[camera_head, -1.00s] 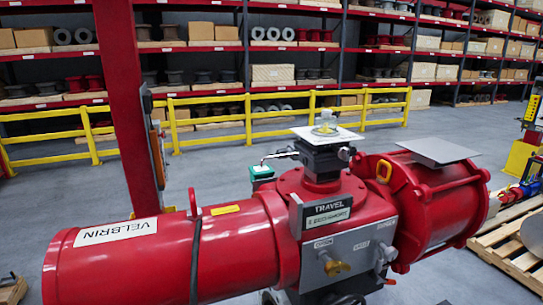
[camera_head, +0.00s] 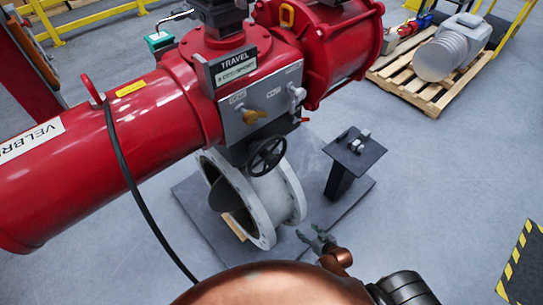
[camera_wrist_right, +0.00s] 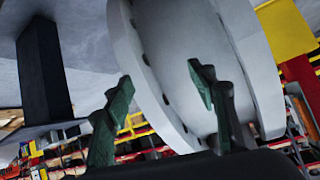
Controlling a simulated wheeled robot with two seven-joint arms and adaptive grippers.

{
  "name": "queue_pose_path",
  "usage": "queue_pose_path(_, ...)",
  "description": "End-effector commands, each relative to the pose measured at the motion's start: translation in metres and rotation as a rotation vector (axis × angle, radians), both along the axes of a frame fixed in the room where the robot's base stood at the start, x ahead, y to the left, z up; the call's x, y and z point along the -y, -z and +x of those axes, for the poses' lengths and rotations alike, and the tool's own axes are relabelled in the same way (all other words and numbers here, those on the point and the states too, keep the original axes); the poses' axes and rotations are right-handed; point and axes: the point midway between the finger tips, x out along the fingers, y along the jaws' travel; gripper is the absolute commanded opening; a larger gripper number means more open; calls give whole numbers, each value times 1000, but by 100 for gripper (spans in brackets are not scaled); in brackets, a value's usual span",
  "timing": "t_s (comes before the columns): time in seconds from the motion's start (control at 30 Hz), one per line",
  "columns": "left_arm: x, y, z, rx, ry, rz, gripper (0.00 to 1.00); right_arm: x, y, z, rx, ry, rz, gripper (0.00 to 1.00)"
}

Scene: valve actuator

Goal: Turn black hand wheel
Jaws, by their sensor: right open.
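The black hand wheel (camera_head: 267,156) is a small spoked wheel below the grey control panel (camera_head: 258,103) of the red valve actuator (camera_head: 165,100), just above the grey flanged valve body (camera_head: 262,205). My right gripper (camera_head: 314,236) is low in the head view, below and to the right of the wheel and apart from it. Its green fingertips (camera_wrist_right: 160,90) are spread and empty in the right wrist view, with the grey flange (camera_wrist_right: 195,60) showing between and behind them. The hand wheel cannot be made out in the right wrist view. My left gripper is not in view.
A black pedestal (camera_head: 349,160) stands right of the valve body, on the dark base plate (camera_head: 318,210). A black cable (camera_head: 137,195) hangs at the left. A wooden pallet (camera_head: 425,85) with a grey motor is at the upper right.

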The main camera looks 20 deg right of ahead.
Motion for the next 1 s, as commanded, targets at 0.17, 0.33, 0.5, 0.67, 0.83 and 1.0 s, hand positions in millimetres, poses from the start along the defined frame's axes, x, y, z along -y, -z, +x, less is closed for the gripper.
queue_pose_path(0.17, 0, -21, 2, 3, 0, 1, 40, -30, -182, 81, 297, -50, 114, 52)
queue_pose_path(0.33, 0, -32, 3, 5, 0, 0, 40, -64, -315, 106, 495, -116, 213, 52)
queue_pose_path(0.5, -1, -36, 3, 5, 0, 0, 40, -83, -380, 108, 586, -156, 265, 52)
queue_pose_path(0.67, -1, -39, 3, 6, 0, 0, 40, -90, -391, 116, 603, -162, 275, 52)
queue_pose_path(0.83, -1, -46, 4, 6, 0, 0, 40, -98, -391, 141, 602, -161, 276, 52)
queue_pose_path(1.0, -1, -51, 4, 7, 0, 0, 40, -107, -391, 165, 602, -162, 274, 52)
